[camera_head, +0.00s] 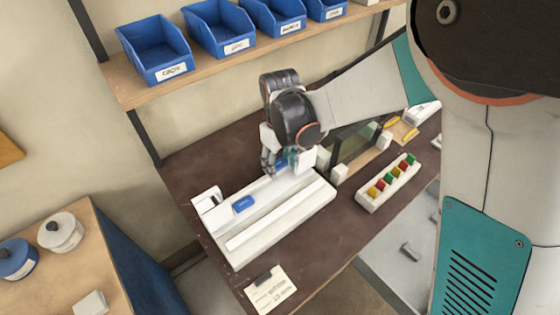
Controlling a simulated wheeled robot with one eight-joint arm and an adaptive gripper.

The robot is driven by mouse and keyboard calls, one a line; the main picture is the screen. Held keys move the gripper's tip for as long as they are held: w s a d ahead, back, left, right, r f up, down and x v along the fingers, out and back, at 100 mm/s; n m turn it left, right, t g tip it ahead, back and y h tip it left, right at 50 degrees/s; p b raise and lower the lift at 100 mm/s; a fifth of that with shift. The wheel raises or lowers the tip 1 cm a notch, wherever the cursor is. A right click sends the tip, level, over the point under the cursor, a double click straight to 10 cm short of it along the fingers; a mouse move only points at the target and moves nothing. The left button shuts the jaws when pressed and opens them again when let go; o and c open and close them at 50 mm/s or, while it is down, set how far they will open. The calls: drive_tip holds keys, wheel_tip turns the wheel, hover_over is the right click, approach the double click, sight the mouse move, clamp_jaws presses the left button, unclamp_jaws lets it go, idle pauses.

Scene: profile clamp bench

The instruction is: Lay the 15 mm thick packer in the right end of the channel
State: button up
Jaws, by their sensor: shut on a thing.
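The white channel (282,216) lies on the dark bench, with an upright white block at its left end. A blue packer (243,204) lies in the channel near that left end. My gripper (275,167) is at the right end of the channel, pointing down. It is shut on a small blue piece (283,164), apparently the packer, which is mostly hidden by the fingers. I cannot tell whether this piece touches the channel floor. Its thickness cannot be read.
A white tray (370,204) with several red, yellow and green pieces stands to the right. A framed clear panel (354,147) stands behind it. A written card (270,290) lies at the front edge. Blue bins (152,50) line the shelf above. Bare bench lies between channel and tray.

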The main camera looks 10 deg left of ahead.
sight(280, 185)
drive_tip(key=shift+f+b, duration=3.1)
drive_tip(key=shift+f, duration=0.9)
drive_tip(key=o, duration=0.8)
drive_tip(key=shift+a, duration=0.1)
drive_tip(key=shift+r, duration=0.1)
drive_tip(key=shift+w+r, duration=0.1)
drive_tip(key=shift+r, duration=0.05)
drive_tip(key=shift+d+r+p, duration=0.15)
drive_tip(key=shift+r+p, duration=1.1)
drive_tip(key=shift+r, duration=0.6)
drive_tip(key=shift+d+r+p, duration=0.1)
drive_tip(key=shift+r+p, duration=1.1)
drive_tip(key=shift+r, duration=0.6)
drive_tip(key=shift+a+r, duration=0.1)
drive_tip(key=shift+r, duration=0.05)
